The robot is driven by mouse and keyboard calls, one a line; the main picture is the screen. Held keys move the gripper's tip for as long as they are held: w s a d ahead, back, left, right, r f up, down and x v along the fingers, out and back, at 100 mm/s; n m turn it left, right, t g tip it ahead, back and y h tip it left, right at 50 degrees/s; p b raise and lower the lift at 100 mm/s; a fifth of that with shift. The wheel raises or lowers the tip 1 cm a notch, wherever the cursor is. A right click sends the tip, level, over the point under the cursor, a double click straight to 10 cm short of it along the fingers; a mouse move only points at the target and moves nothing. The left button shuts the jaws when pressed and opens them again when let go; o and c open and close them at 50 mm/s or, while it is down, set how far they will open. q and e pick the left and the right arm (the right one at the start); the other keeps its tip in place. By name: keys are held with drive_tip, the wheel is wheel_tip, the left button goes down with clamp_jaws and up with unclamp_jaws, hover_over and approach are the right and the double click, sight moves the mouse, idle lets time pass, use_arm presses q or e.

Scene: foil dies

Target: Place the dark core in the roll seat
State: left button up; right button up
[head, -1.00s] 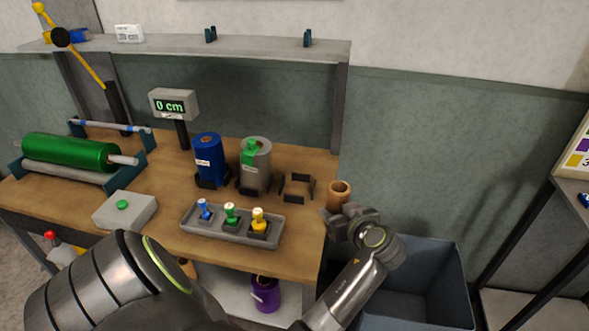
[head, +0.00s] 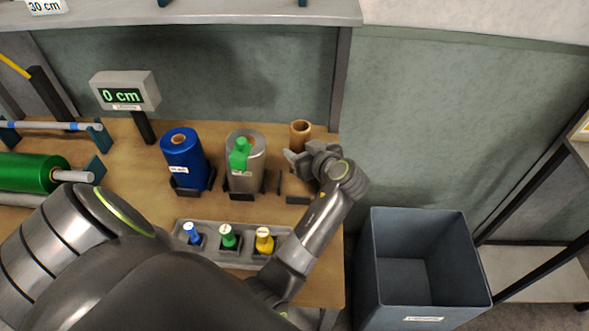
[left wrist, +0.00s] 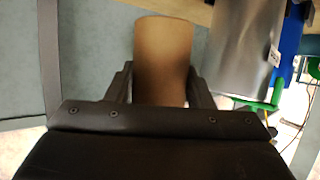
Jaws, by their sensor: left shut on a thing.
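The brown core (head: 300,134), a hollow tube, stands upright in my left gripper (head: 303,158) over the bench's back right part. In the left wrist view the core (left wrist: 163,58) sits between the two dark fingers, which are shut on it. The empty roll seat (head: 297,200), dark brackets on the bench right of the silver roll, is partly hidden by my left gripper and wrist. The core appears above or behind this seat; its lower end is hidden in the head view, so its height is unclear. My right gripper is not in view.
The silver roll (head: 247,176) with a green piece and the blue roll (head: 183,158) stand left of the seat. A grey tray (head: 214,258) holds blue, green and yellow stamps. The display (head: 125,91) reads 0 cm. A blue-grey bin (head: 423,300) stands right of the bench.

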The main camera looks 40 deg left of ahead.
use_arm(q)
drive_tip(key=shift+f+b, duration=3.2)
drive_tip(key=shift+f, duration=1.55)
drive_tip(key=shift+f, duration=0.2)
drive_tip(key=o, duration=1)
drive_tip(key=shift+c, duration=0.2)
drive_tip(key=shift+r, duration=0.15)
